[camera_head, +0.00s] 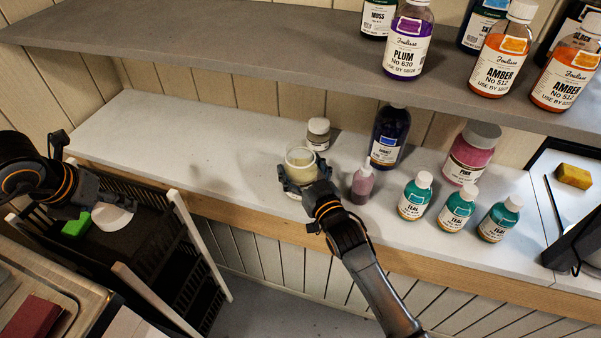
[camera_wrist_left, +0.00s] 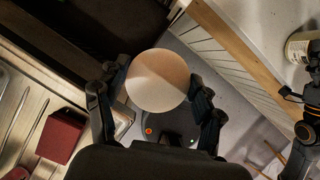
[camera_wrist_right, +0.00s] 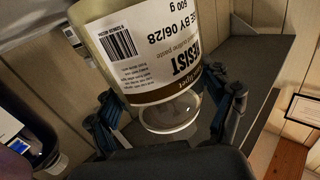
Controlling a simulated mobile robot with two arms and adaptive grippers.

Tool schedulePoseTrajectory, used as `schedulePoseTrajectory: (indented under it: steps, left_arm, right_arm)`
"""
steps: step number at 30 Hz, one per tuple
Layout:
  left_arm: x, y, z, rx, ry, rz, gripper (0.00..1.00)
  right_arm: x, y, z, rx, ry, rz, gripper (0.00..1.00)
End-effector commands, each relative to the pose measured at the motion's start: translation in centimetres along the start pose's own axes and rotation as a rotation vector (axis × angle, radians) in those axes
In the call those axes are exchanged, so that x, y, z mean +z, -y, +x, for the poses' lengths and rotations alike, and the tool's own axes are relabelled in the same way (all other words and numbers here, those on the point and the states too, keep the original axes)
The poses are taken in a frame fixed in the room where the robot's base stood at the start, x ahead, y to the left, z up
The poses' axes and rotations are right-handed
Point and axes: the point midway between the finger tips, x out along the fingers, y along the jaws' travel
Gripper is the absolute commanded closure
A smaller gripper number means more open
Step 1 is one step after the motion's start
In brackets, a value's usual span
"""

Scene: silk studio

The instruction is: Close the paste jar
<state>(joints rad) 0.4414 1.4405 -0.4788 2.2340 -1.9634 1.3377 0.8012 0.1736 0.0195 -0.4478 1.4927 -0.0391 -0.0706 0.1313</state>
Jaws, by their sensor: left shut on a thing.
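The paste jar (camera_head: 301,162), clear with a cream-coloured filling, stands uncovered on the pale shelf in the head view. Its label, reading RESIST, shows upside down in the right wrist view (camera_wrist_right: 195,45). My right gripper (camera_head: 305,183) has its fingers on either side of the jar. In the right wrist view the fingers (camera_wrist_right: 170,112) look apart, with a gap beside the glass on the right. My left gripper (camera_head: 92,203) is shut on a round white lid (camera_wrist_left: 158,80), held over the black rack, away from the jar. The lid also shows in the head view (camera_head: 113,217).
The shelf left of the jar is clear. A grey upper shelf (camera_head: 200,38) overhangs behind.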

Motion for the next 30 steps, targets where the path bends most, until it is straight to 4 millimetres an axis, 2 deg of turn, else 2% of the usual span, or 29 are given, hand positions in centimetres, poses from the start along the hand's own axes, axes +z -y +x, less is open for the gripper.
schedulePoseTrajectory:
  steps: [1,7,20,25,30]
  left_arm:
    - [0.0,0.0,0.0,0.000,0.000,0.000,0.49]
    - [0.0,0.0,0.0,0.000,0.000,0.000,0.49]
    - [-0.1,0.0,0.2,0.000,0.000,0.000,0.49]
    - [-0.3,0.0,0.8,0.000,0.000,0.000,0.49]
    - [-0.3,0.0,0.7,0.000,0.000,0.000,0.49]
  right_arm:
    - [0.0,0.0,0.0,0.000,0.000,0.000,0.41]
    - [0.0,0.0,0.0,0.000,0.000,0.000,0.81]
    - [-1.2,0.0,0.1,-0.001,-0.009,-0.001,0.82]
    - [-3.8,0.0,-0.1,-0.001,-0.012,-0.002,0.82]
    - [-7.1,-0.2,-3.1,-0.001,-0.012,-0.002,0.82]
